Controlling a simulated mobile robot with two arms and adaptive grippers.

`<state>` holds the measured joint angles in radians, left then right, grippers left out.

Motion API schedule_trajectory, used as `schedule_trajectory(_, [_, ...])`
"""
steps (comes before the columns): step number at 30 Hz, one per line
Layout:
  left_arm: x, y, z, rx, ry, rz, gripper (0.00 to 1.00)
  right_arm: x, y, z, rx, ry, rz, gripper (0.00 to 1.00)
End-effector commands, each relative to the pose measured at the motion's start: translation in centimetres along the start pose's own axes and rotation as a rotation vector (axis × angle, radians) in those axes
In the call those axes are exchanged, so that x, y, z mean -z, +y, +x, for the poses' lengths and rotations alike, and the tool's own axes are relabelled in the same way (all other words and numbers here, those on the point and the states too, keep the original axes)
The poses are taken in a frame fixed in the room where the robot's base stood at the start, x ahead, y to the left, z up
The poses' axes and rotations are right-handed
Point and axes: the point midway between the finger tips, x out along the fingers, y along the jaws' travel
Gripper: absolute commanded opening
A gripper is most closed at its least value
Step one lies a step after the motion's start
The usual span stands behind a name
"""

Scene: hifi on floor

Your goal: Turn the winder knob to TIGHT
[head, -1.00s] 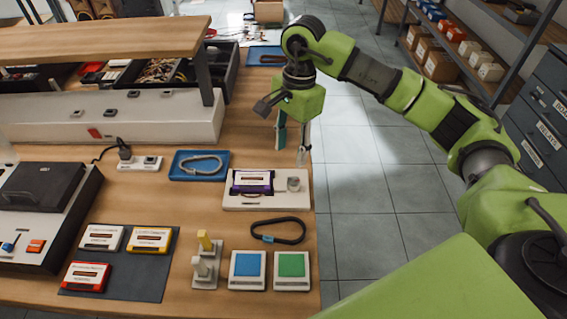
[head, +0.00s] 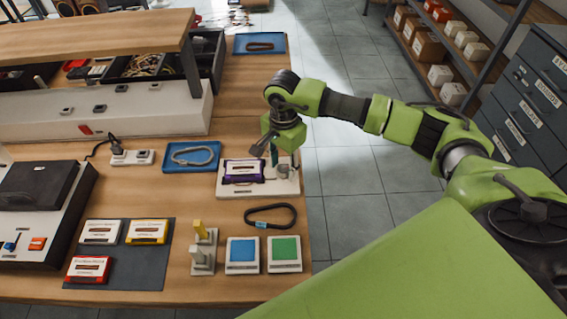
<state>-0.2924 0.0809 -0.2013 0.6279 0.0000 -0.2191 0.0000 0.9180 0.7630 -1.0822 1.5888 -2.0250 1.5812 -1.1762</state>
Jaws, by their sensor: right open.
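The winder (head: 230,189) is a white base near the right edge of the wooden bench, with a purple cassette (head: 243,171) lying in it. Its round grey knob (head: 283,171) is on the right side of the base, partly covered by my gripper. My right gripper (head: 284,160) points down at the knob with its fingers apart, one on each side of it as far as I can see. I cannot tell whether the fingers touch the knob. The knob's markings are too small to read. My left gripper is out of view.
A black belt loop (head: 271,209) lies in front of the winder, with blue (head: 242,255) and green (head: 285,254) pads nearer. A blue tray (head: 176,166) with a grey loop lies to the left. Several cassettes rest on a dark mat (head: 140,269). Open floor lies to the right.

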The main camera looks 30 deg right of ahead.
Motion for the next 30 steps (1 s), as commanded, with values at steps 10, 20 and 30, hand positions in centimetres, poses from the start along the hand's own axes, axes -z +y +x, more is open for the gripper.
schedule_trajectory(10, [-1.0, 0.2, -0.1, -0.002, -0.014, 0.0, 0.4, 0.0, 0.0, 0.4, 0.001, 0.0, 0.001, 0.39])
schedule_trajectory(20, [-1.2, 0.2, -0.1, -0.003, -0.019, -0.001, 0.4, 0.0, 0.0, 0.4, 0.001, 0.0, 0.003, 0.03])
schedule_trajectory(30, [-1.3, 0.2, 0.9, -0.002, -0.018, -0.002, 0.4, 0.0, 0.0, 0.6, 0.001, 0.0, 0.106, 0.03])
